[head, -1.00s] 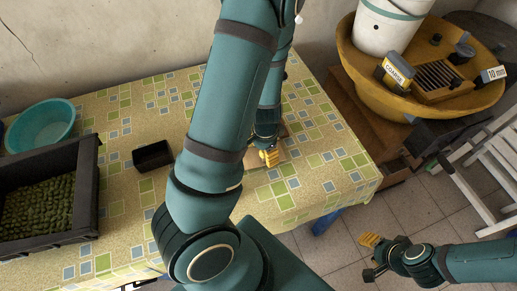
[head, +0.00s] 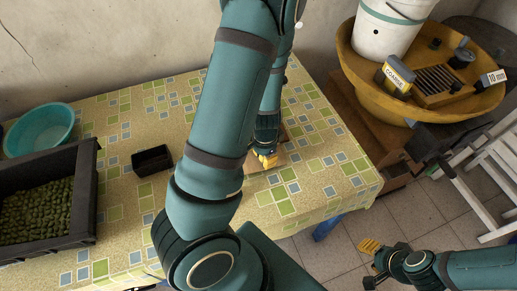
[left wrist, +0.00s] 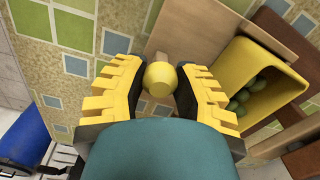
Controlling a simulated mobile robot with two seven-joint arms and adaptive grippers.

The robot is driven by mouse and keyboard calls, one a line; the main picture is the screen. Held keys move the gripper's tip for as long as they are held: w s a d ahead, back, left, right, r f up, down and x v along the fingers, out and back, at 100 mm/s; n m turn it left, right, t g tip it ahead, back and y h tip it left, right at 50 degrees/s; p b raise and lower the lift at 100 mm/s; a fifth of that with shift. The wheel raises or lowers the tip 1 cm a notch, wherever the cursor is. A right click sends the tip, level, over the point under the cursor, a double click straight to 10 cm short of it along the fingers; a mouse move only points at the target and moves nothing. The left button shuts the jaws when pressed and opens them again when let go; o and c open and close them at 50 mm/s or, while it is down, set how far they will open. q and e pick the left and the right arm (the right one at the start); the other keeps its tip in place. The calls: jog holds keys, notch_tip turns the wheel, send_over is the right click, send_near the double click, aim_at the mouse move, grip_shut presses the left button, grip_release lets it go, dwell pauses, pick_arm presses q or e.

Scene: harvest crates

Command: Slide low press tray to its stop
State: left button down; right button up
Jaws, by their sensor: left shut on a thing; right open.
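My left gripper (head: 266,161) is low over the table, beside a wooden board (head: 283,152). In the left wrist view its ribbed yellow fingers (left wrist: 158,92) stand on either side of a round yellow knob (left wrist: 159,79) on a short wooden stem, and are shut on it. A yellow tray (left wrist: 226,62) with green fruit inside shows right of the knob, by the wooden board. Whether knob and tray are joined cannot be seen. In the head view my arm and gripper hide most of this area. My right gripper (head: 372,261) is open and empty over the floor.
On the patterned table (head: 128,126) are a black crate (head: 84,190) of green fruit, a small black box (head: 152,160) and a teal basin (head: 40,131). A large yellow-brown bowl (head: 362,75) holding a white bucket (head: 385,30) stands right. A white folding chair (head: 490,165) is nearby.

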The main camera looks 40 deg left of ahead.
pick_arm(q)
jog(key=shift+w+a, duration=0.75)
jog(key=shift+a, duration=0.5)
jog(key=shift+w+a, duration=0.8)
jog(key=shift+a, duration=0.4)
jog(key=shift+w+a, duration=0.75)
jog(key=shift+a, duration=0.5)
jog(key=c, duration=0.7)
grip_release()
notch_tip(320, 180, up, 12)
jog(key=shift+r, duration=0.1)
